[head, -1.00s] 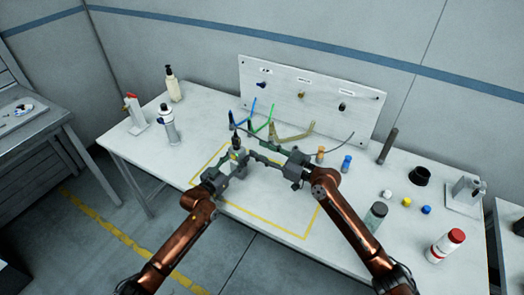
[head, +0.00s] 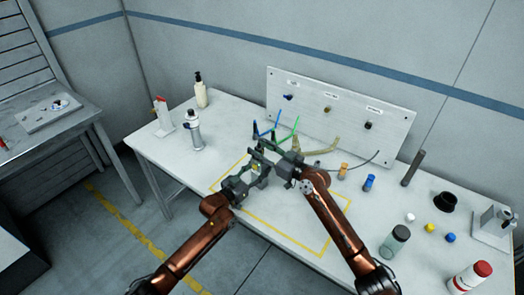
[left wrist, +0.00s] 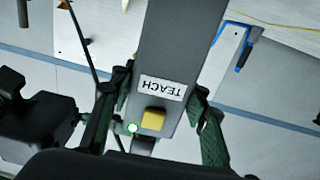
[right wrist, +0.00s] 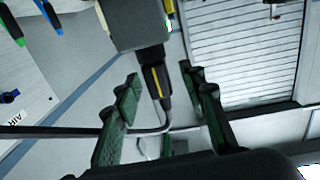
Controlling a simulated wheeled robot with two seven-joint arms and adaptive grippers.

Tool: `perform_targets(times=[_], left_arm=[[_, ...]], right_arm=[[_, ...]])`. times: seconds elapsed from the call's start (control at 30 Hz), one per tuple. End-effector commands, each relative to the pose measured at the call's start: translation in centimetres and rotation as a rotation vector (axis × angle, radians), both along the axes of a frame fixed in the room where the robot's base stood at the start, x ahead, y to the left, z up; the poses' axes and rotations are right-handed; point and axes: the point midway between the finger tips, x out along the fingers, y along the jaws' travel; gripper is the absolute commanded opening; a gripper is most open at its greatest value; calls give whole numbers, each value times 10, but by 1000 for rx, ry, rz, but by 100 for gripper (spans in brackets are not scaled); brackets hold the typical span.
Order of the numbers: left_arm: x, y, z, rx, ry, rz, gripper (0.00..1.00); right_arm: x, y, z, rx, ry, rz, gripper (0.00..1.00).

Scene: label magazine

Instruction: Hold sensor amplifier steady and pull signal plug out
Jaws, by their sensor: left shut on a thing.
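The sensor amplifier is a grey box with a TEACH label, a yellow button and a lit green lamp. It fills the middle of the left wrist view (left wrist: 178,45), and its end shows in the right wrist view (right wrist: 140,22). My left gripper (left wrist: 157,112) is shut on it, one finger on each side. The signal plug (right wrist: 157,82) is black with a yellow stripe and sits in the amplifier's end; a grey cable curves from it. My right gripper (right wrist: 161,80) is open, its fingers on either side of the plug with visible gaps. In the head view the grippers hide most of the amplifier.
A white panel (head: 300,105) with labelled connectors stands behind, with blue, green and tan holders before it. Bottles (head: 194,132) stand at the left. The yellow-outlined area is mostly clear.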

Motion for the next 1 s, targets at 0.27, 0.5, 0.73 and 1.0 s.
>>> perform_targets(times=[0.27, 0.5, 0.73, 1.0], left_arm=[[0, 0, 0, 0, 0, 1, 10], [0, 0, 0, 0, 0, 1, 10], [0, 0, 0, 0, 0, 1, 10], [0, 1, 0, 0, 0, 1, 10]], right_arm=[[0, 0, 0, 0, 0, 0, 28], [0, 0, 0, 0, 0, 0, 12], [0, 0, 0, 0, 0, 0, 0], [0, 0, 4, 1, -1, 1, 0]])
